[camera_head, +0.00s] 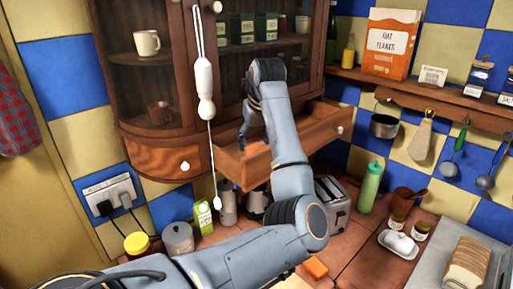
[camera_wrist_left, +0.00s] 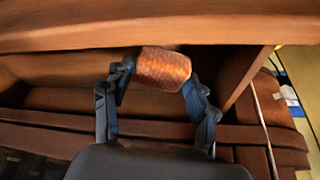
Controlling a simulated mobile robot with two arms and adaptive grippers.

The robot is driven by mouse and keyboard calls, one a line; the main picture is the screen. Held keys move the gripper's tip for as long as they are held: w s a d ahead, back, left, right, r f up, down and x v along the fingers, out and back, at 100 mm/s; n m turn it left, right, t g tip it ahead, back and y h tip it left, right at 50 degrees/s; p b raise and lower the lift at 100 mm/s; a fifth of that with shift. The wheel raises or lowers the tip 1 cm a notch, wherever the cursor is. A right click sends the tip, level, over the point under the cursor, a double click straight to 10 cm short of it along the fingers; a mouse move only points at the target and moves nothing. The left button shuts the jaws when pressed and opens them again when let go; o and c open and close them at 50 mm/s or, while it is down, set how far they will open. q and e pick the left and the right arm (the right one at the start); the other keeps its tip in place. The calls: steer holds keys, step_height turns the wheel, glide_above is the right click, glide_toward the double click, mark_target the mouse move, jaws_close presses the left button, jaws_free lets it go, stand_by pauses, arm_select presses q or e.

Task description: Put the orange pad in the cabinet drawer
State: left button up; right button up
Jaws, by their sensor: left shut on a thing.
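The orange pad (camera_wrist_left: 163,68) is between the fingers of my left gripper in the left wrist view, with its textured orange-brown face showing. My left gripper (camera_head: 244,139) is shut on it. In the head view the gripper reaches down at the open cabinet drawer (camera_head: 325,134), and my arm hides part of the drawer. The wooden drawer also shows in the left wrist view (camera_wrist_left: 60,36), with the pad over its opening. I cannot tell whether the pad touches the drawer floor. My right gripper is not in view.
A white hanging cord ornament (camera_head: 205,90) hangs left of my arm. A toaster (camera_head: 333,200), green bottle (camera_head: 370,187) and milk carton (camera_head: 203,217) stand on the counter below. A small orange block (camera_head: 316,268) lies on the counter near my arm.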

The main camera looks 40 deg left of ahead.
mark_target(251, 145)
arm_select(q)
steer(key=shift+s+a+f, duration=0.1)
steer(key=shift+s+f, duration=0.05)
steer(key=shift+f, duration=0.25)
steer(key=shift+s+a+f+p, duration=0.15)
steer(key=shift+s+f+p, duration=0.1)
steer(key=shift+f+p, duration=0.25)
steer(key=shift+s+a+f+p, duration=0.1)
steer(key=shift+s+f+p, duration=0.15)
steer(key=shift+f, duration=0.3)
steer(key=shift+w+f, duration=0.15)
steer(key=shift+f, duration=0.3)
steer(key=shift+d, duration=0.1)
steer(key=shift+f, duration=0.1)
steer(key=o, duration=0.8)
steer(key=shift+o, duration=1.1)
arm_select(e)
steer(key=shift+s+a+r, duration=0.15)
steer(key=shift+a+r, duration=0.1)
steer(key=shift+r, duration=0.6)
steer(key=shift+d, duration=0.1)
